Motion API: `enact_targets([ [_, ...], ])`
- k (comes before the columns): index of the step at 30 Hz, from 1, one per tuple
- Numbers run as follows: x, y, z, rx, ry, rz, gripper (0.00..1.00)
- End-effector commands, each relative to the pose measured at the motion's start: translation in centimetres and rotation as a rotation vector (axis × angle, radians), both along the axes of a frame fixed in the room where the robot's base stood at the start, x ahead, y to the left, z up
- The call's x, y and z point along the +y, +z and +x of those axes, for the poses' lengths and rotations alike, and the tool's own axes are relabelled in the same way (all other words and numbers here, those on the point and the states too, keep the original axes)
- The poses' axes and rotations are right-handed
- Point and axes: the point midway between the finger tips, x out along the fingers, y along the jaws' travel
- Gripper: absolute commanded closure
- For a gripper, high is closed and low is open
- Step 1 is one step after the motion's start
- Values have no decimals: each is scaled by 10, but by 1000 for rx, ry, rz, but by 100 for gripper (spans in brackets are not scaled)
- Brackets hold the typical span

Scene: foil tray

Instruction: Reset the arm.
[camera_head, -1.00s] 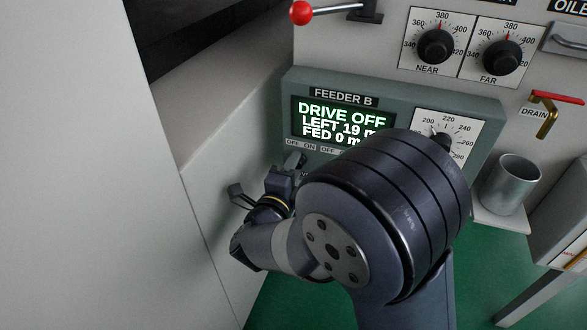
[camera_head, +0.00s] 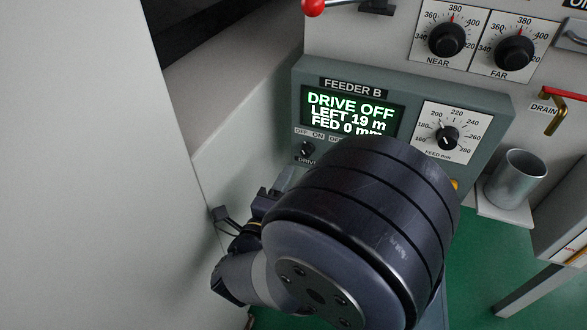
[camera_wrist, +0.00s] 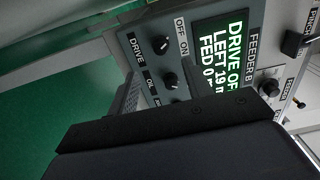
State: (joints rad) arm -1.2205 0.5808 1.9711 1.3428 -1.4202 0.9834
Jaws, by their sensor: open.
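My gripper (camera_head: 262,205) is partly hidden behind my own dark arm in the head view, at the lower left of the Feeder B panel. In the wrist view my gripper (camera_wrist: 165,100) shows dark finger parts in front of the panel, open, with nothing seen held. The grey Feeder B panel (camera_head: 480,100) has a lit screen (camera_head: 345,112) reading DRIVE OFF, LEFT 19 m, FED 0 mm. The small drive knob (camera_head: 306,150) sits below the screen. It also shows in the wrist view (camera_wrist: 162,45), above an oil knob (camera_wrist: 170,80).
A feed dial (camera_head: 447,138) is right of the screen. The near knob (camera_head: 446,40) and far knob (camera_head: 514,53) are above. A red-tipped lever (camera_head: 313,7) is at the top. A metal cup (camera_head: 516,178) stands on a ledge at right. A pale wall (camera_head: 90,170) fills the left.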

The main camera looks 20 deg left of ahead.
Motion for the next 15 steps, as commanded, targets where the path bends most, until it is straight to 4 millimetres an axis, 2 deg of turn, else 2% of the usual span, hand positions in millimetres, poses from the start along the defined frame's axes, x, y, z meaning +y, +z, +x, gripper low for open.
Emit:
enact_targets([
  [6,1,0,-14,0,1,-1,52],
  [15,1,0,-15,0,0,-1,52],
])
